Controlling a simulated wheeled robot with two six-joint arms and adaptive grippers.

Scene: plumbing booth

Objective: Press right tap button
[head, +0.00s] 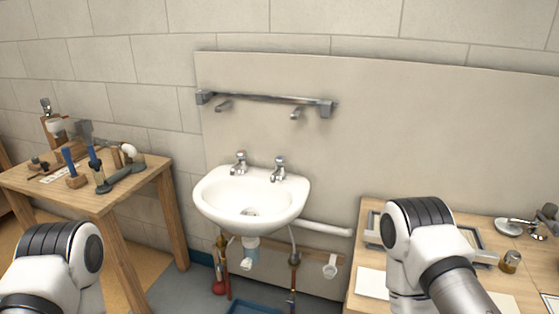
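The right tap (279,169) is a chrome tap standing on the back right rim of the white washbasin (252,211). Its top button is small and bright at this distance. A matching left tap (239,163) stands to its left on the same rim. Neither tap has anything touching it. Only links of my two arms show, low at the left and right of the head view. Both grippers are outside the picture, so their fingers cannot be seen.
A grey wall rail (266,97) hangs above the basin. A wooden bench (150,178) with tools stands at left. Another wooden table (364,218) with a grey tray and small parts stands at right. Pipes (293,259) run below the basin. The space before the basin looks clear.

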